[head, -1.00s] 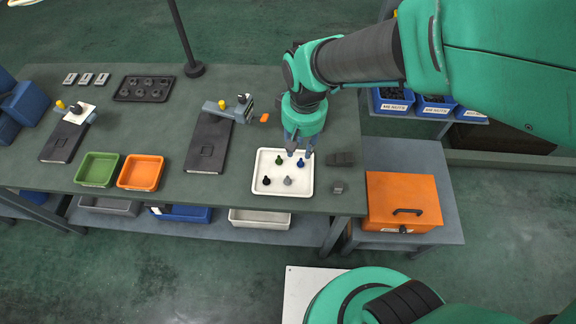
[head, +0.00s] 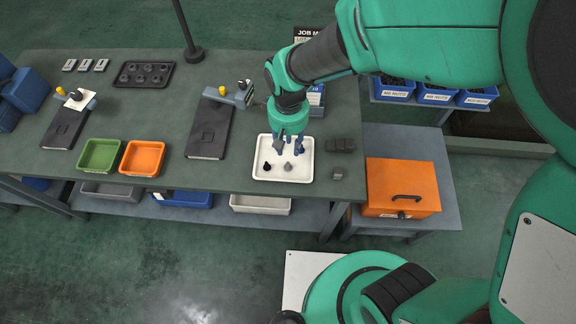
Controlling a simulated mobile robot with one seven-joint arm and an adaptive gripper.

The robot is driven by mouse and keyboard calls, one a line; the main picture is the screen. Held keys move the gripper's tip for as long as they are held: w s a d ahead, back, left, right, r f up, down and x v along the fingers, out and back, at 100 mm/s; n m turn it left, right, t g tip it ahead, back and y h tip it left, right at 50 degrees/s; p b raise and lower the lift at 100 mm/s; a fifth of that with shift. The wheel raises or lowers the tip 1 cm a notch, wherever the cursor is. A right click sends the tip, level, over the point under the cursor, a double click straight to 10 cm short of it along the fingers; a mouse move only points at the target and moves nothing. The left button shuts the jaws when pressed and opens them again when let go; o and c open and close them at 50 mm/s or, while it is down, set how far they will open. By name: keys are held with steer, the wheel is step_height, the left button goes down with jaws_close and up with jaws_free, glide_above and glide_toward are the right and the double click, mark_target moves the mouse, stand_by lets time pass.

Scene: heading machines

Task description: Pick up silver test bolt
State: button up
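The silver test bolt (head: 288,166) is a small grey piece standing in the white tray (head: 263,143), in its front middle part. My gripper (head: 289,151) hangs over the back part of the tray, just behind the silver bolt in the picture. Its fingers look spread, with nothing seen between them. I cannot tell its exact height above the bolt. A black bolt (head: 267,166) stands to the left of the silver one. A blue bolt (head: 300,149) is partly covered by the right finger. The green bolt is hidden behind my gripper.
Dark blocks (head: 340,145) and a small grey part (head: 337,173) lie right of the tray. A dark plate with a fixture (head: 208,130), an orange bin (head: 143,158) and a green bin (head: 99,156) are to the left. An orange box (head: 402,187) stands on the lower side table.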

mark_target(288, 162)
steer(key=shift+f+b, duration=0.4)
steer(key=shift+f, duration=2.55)
steer(key=shift+f+b, duration=0.65)
steer(key=shift+f, duration=1.95)
steer(key=shift+s, duration=0.1)
jaws_close()
